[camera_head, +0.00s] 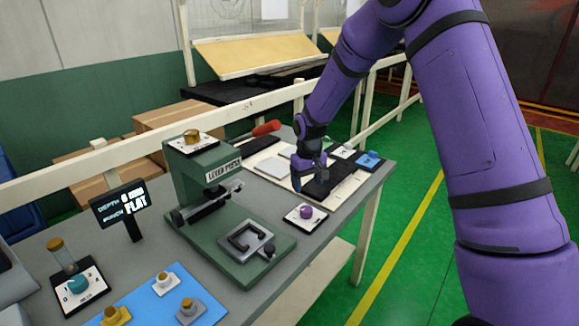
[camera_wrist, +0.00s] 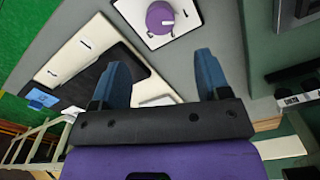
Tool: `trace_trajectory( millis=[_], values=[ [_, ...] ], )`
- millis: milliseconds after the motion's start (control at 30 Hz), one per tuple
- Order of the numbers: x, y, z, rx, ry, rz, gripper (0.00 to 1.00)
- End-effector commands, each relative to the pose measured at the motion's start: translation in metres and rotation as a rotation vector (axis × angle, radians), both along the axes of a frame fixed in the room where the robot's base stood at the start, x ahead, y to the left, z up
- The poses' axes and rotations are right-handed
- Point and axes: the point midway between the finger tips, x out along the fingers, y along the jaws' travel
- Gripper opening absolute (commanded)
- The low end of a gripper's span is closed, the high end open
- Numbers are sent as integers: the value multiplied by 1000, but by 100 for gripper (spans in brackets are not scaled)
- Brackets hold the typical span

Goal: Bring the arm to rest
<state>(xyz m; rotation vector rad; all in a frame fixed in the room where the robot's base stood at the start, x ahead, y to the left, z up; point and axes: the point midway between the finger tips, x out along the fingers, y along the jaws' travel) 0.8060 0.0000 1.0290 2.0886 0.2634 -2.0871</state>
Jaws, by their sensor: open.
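My gripper (camera_wrist: 160,80) is open, its two blue fingers apart with nothing between them in the wrist view. In the head view my gripper (camera_head: 298,180) hangs from my purple arm above the far right part of the grey table (camera_head: 284,222). It is near a black mat (camera_head: 330,182) and a pale board (camera_head: 273,167). In the wrist view, a white plate with a purple knob (camera_wrist: 160,17) lies just beyond the fingertips. Whether the fingertips touch anything below is hard to tell.
A display sign (camera_head: 122,206) and a blue mat (camera_head: 150,300) are at left. Green floor (camera_head: 400,255) is clear at right.

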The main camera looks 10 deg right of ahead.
Motion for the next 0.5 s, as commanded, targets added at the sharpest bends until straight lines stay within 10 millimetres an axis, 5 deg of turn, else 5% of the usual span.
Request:
trace_trajectory(
  millis=[167,500],
  values=[
    [-4,-2,15,-2,-13,-5,69],
    [-52,-20,119,-12,-103,-49,69]
  ],
)
